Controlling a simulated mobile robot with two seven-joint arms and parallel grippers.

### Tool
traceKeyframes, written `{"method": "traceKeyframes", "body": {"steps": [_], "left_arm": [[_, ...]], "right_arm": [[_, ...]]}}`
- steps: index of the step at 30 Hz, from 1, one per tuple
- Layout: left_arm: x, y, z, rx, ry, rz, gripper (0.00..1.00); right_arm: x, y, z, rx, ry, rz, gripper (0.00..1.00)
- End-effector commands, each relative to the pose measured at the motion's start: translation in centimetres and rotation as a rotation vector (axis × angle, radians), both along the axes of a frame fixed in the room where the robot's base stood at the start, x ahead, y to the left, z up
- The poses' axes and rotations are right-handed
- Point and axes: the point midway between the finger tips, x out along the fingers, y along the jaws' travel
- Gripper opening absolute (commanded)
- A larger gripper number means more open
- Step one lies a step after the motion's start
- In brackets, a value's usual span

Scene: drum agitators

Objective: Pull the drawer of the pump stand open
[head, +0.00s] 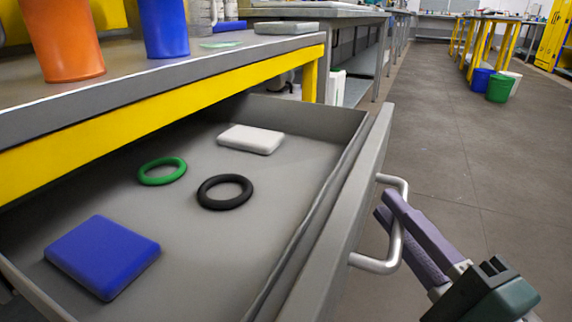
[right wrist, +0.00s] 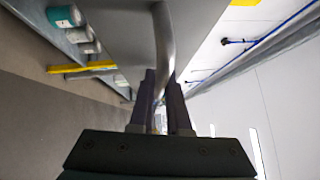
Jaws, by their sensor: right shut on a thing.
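The pump stand's drawer (head: 340,215) is grey and stands well open, pulled out from under the yellow rail (head: 190,110) of the stand. Its silver bar handle (head: 393,245) is on the front face. My right gripper (head: 388,212) comes in from the lower right, with its purple-grey fingers at the handle. In the right wrist view the handle bar (right wrist: 163,40) runs between the two fingers (right wrist: 160,95), and they are shut on it. My left gripper is not in view.
In the drawer lie a blue block (head: 103,256), a green ring (head: 162,170), a black ring (head: 225,191) and a white block (head: 251,139). Orange (head: 62,40) and blue (head: 163,28) containers stand on the bench top. The floor (head: 470,160) right of the drawer is clear.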

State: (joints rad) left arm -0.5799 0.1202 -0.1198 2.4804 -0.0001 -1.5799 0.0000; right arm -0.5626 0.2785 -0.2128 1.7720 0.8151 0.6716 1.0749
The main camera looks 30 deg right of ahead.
Motion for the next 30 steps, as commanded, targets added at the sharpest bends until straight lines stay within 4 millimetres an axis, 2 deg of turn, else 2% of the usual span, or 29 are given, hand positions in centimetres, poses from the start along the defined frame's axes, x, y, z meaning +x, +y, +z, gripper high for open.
{"method": "traceKeyframes", "body": {"steps": [1,2,3,10,17,20,30], "left_arm": [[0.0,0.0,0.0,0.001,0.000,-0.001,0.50],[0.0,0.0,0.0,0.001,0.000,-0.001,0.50],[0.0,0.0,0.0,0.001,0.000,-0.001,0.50],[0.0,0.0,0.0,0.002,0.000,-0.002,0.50],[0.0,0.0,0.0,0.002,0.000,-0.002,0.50],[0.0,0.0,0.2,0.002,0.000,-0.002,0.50],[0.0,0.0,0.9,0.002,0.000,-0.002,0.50]], "right_arm": [[0.0,0.0,0.1,0.000,-0.002,-0.001,0.00],[0.0,0.0,0.1,0.000,-0.002,-0.001,0.16],[0.0,0.0,0.1,0.000,-0.002,-0.001,0.20],[0.0,0.0,0.0,0.000,-0.001,-0.001,0.45],[0.0,0.0,0.0,0.000,0.000,-0.001,0.45],[-0.7,0.1,-0.1,0.000,0.004,-0.001,0.45],[-7.1,0.9,-1.0,-0.002,0.006,0.000,0.45]]}}
